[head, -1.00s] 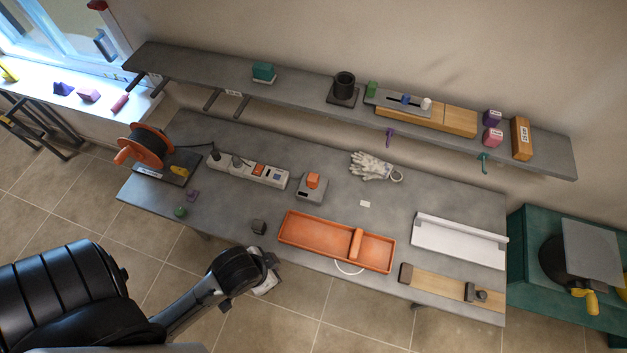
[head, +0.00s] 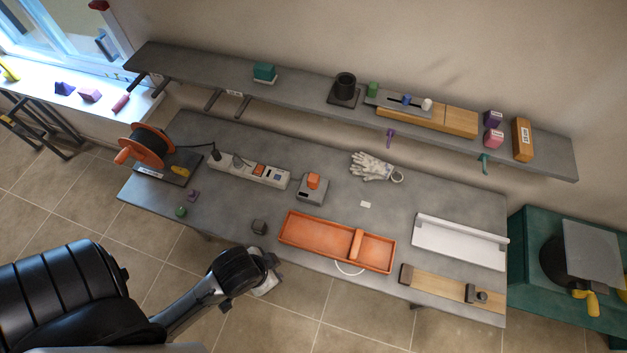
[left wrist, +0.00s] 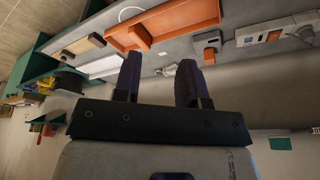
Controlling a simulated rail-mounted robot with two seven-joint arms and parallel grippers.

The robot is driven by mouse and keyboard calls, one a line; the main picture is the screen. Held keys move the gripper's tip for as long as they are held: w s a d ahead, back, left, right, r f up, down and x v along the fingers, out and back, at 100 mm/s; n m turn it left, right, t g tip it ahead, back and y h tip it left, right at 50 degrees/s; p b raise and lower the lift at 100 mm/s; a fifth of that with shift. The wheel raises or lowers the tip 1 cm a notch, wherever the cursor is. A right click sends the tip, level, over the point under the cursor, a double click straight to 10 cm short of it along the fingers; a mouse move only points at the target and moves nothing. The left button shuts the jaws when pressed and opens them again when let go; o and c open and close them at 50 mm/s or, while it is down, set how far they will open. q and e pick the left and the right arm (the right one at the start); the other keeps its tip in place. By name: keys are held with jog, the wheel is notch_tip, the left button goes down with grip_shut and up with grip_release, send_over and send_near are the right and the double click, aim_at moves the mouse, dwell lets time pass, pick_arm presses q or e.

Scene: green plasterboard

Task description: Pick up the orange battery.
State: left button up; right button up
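The orange battery (head: 313,180) sits upright on a small grey charger-like block (head: 311,194) near the middle of the bench. In the left wrist view the block (left wrist: 208,38) shows at the upper right, with an orange patch, likely the battery (left wrist: 210,52), at its edge. My left gripper (head: 267,284) is in front of the bench's near edge, well short of the battery. In the left wrist view its two dark fingers (left wrist: 160,63) stand apart with nothing between them. My right gripper is in neither view.
An orange tray (head: 303,232) lies near the front edge, and a power strip (head: 240,170) is left of the battery. A shelf (head: 300,86) runs above the bench's back.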

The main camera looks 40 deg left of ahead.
pick_arm(q)
jog(key=o, duration=0.6)
jog(key=shift+o, duration=0.2)
jog(key=w+d+f+m+h+b, duration=0.1)
jog(key=w+d+f+h+b, duration=0.15)
jog(key=w+f+b, duration=0.7)
jog(key=n+g+y+b, duration=0.35)
jog(key=n+b, duration=0.45)
jog(key=b, duration=0.7)
send_over(313, 177)
notch_tip(313, 177, down, 2)
jog(key=shift+h, duration=0.4)
notch_tip(313, 177, down, 13)
jog(key=shift+d+f+b, duration=0.1)
jog(key=shift+b, duration=0.2)
